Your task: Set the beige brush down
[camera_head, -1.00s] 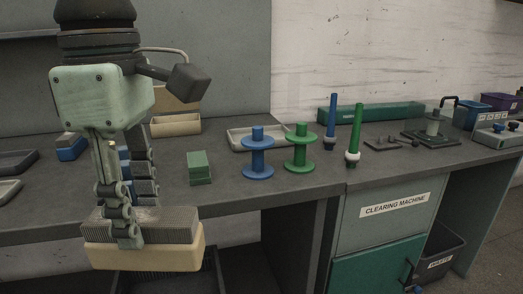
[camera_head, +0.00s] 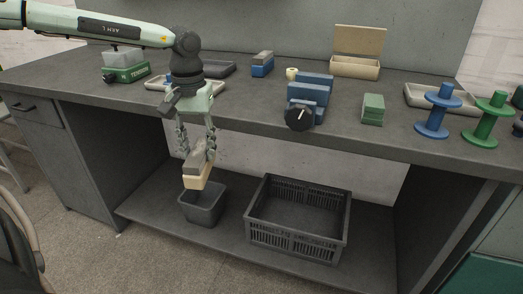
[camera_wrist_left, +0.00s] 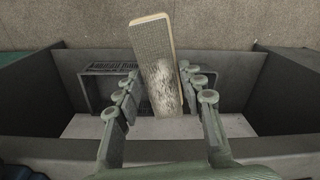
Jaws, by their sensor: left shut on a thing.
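The beige brush (camera_head: 196,183) has a beige block and a grey bristle face. My left gripper (camera_head: 198,153) points down and is shut on the brush. In the head view it holds the brush in the air at the bench's front, below the worktop level and above a small dark bin. The left wrist view also shows the brush (camera_wrist_left: 152,42) between the two fingers of the left gripper (camera_wrist_left: 163,92), sticking out past them with its bristle face visible. My right gripper is not in view.
The small dark bin (camera_head: 202,205) and a slatted dark crate (camera_head: 297,243) stand on the lower shelf (camera_head: 150,205). On the worktop (camera_head: 345,130) are a blue device with a black knob (camera_head: 299,117), a green block (camera_head: 373,108), a blue spool (camera_head: 437,112) and a beige open box (camera_head: 354,66).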

